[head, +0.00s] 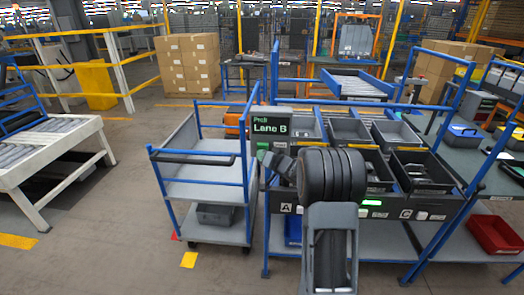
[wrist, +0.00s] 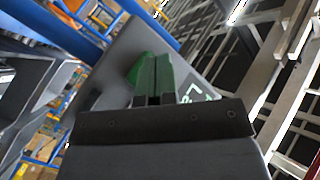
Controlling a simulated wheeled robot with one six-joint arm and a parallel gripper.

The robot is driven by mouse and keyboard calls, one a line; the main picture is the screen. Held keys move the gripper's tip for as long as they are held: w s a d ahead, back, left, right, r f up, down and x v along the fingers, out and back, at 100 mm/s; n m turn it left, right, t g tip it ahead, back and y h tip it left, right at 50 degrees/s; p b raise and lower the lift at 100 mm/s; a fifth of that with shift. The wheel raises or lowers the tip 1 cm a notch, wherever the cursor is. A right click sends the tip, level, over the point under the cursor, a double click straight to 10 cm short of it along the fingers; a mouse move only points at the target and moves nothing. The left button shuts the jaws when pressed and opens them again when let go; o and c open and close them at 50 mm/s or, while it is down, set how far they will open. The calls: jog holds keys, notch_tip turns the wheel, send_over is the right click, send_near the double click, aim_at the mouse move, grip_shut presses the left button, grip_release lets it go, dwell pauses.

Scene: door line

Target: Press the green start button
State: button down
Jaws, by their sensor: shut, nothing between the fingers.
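In the head view, my gripper (head: 264,155) is small and just below the screen, with my arm covering the area in front. I cannot tell whether the fingertips touch the button.
A blue-railed cart (head: 200,172) stands left of the panel. Grey bins (head: 348,130) fill the bench behind my arm, and a red bin (head: 495,234) lies on the lower shelf at right. A roller conveyor (head: 45,145) is at far left. Floor between conveyor and cart is clear.

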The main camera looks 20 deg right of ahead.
jog(key=shift+s+a, duration=0.2)
jog(key=shift+s, duration=0.15)
jog(key=shift+s+a, duration=0.4)
jog(key=shift+s, duration=0.3)
jog(key=shift+s+a, duration=0.4)
jog(key=shift+s, duration=0.35)
jog(key=shift+s+a, duration=0.4)
jog(key=shift+s, duration=0.3)
